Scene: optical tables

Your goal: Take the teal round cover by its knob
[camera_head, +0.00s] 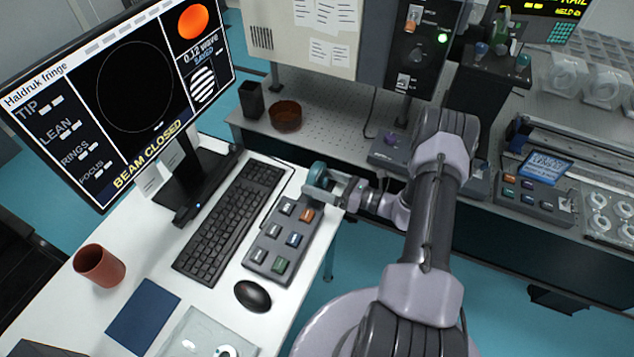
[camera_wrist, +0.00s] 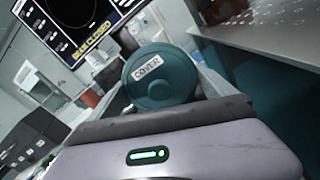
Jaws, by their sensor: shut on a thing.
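The teal round cover (camera_head: 317,173) is at the end of my gripper (camera_head: 325,184), above the back end of the button box on the white desk. In the wrist view the cover (camera_wrist: 160,78) shows its round teal face with a label reading "COVER", between the fingers of my gripper (camera_wrist: 165,92). My gripper is shut on it. The knob and the exact finger contact are hidden. I cannot tell whether the cover touches anything beneath it.
The button box (camera_head: 284,240), keyboard (camera_head: 230,215), mouse (camera_head: 253,296) and reddish cup (camera_head: 99,266) are on the white desk. A monitor (camera_head: 120,95) stands at the left and reads "BEAM CLOSED". A perforated optical table (camera_head: 340,135) with a brown dish (camera_head: 286,116) lies behind.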

